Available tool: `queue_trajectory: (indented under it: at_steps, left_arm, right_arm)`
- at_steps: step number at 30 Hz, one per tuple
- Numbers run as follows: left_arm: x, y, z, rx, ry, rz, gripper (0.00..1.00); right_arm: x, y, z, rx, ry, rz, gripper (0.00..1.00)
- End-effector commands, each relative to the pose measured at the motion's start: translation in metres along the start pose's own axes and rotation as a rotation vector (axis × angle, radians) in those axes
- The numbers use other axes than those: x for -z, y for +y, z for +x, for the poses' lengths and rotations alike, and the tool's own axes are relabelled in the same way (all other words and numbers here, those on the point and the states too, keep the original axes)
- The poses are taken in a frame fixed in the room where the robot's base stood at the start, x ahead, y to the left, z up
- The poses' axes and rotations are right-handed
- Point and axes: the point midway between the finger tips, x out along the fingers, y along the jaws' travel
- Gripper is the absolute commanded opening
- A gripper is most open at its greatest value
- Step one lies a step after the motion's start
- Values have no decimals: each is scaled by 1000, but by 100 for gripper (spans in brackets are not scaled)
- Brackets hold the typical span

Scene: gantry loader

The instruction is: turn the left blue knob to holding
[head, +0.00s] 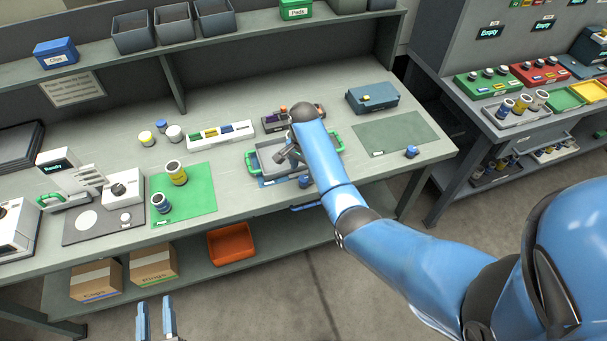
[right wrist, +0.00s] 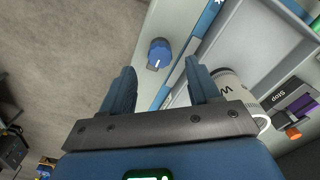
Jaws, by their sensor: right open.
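The left blue knob (head: 304,181) sits at the bench's front edge, just below the grey tray (head: 262,160). In the right wrist view a blue knob (right wrist: 160,52) with a white pointer mark stands on a pale strip. It is ahead of my right gripper (right wrist: 162,76), which is open and empty; the fingers are apart from the knob. No holding label is readable. A second blue knob (head: 411,152) is further right, by the green mat. My left gripper (head: 157,318) is open and empty, low in front of the bench. My right arm partly hides the tray area in the head view.
A white cup-like cylinder (right wrist: 232,86) stands beside the right finger in the wrist view, with a purple and orange Stop switch (right wrist: 297,108) beyond. A green mat (head: 187,200) with two cylinders lies left. An orange bin (head: 231,244) is on the lower shelf.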

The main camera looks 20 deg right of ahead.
Motion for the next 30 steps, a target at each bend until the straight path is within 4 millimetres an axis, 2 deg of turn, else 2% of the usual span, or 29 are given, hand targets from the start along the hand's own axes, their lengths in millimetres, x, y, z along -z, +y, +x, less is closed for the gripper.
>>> queue_trajectory:
  at_steps: [4,9,21,23,30]
  left_arm:
    - [3,0,0,0,0,0,40]
    - [3,0,0,0,0,0,40]
    - [4,0,0,0,0,0,40]
    - [4,0,0,0,0,0,40]
    - [3,0,0,0,0,0,40]
  right_arm:
    - [0,1,21,-3,-2,0,61]
    - [0,0,36,-1,0,-1,61]
    - [0,0,43,1,1,-1,61]
    - [0,0,43,1,1,-1,55]
    - [0,0,43,1,1,-1,18]
